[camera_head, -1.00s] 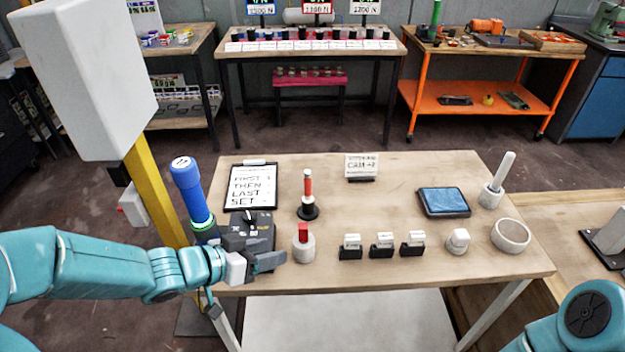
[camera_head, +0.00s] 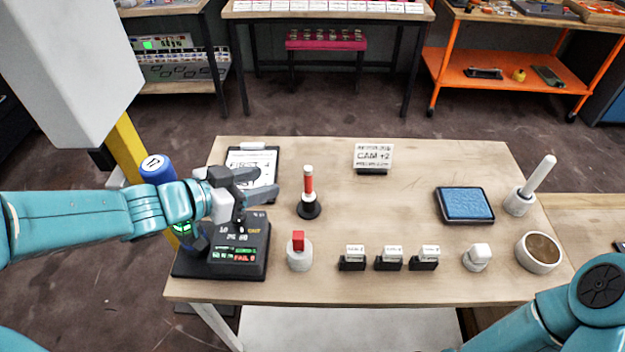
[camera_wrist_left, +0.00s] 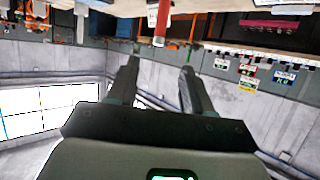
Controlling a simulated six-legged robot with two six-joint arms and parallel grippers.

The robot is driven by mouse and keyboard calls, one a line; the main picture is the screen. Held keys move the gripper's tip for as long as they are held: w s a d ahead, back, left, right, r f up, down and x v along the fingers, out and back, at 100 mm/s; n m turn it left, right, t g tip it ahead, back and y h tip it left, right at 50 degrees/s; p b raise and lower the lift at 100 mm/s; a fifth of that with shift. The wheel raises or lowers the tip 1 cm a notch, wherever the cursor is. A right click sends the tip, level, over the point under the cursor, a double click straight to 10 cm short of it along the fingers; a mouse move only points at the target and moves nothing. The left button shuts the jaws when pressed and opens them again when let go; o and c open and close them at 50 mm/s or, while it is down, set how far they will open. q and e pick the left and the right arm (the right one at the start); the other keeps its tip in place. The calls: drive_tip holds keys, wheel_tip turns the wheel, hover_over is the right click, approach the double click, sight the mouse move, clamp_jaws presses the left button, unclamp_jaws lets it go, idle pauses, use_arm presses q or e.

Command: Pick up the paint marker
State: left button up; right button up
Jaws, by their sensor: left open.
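The likely paint marker (camera_head: 309,185), a red stick with a white top, stands upright in a round black base (camera_head: 309,208) on the table. My left gripper (camera_head: 268,181) is open and empty, above the table just left of the marker, its fingers pointing toward it. A gap remains between fingertips and marker. In the left wrist view, which appears upside down, the marker (camera_wrist_left: 161,17) shows beyond and between the open fingers (camera_wrist_left: 160,66). My right arm shows at the lower right, but its gripper is out of view.
A clipboard (camera_head: 265,160) lies behind the left gripper, and a black tester (camera_head: 230,258) with a lit display sits below it. A red-topped white cylinder (camera_head: 299,252) stands in front of the marker. A sign (camera_head: 373,157) stands back right. Table between marker and blue pad (camera_head: 465,204) is clear.

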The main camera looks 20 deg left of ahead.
sight(305, 174)
use_arm(q)
drive_tip(key=b+x, duration=0.1)
drive_tip(key=x, duration=0.3)
drive_tip(key=b+x, duration=0.2)
drive_tip(key=x, duration=0.3)
drive_tip(key=shift+s+f, duration=0.15)
drive_tip(key=shift+f, duration=0.05)
drive_tip(key=shift+b+x, duration=0.3)
drive_tip(key=shift+x, duration=0.55)
drive_tip(key=b+x, duration=0.1)
drive_tip(key=x, duration=0.3)
drive_tip(key=shift+w+d+f, duration=0.15)
drive_tip(key=shift+w, duration=0.1)
drive_tip(key=shift+s, duration=0.1)
drive_tip(key=c, duration=0.8)
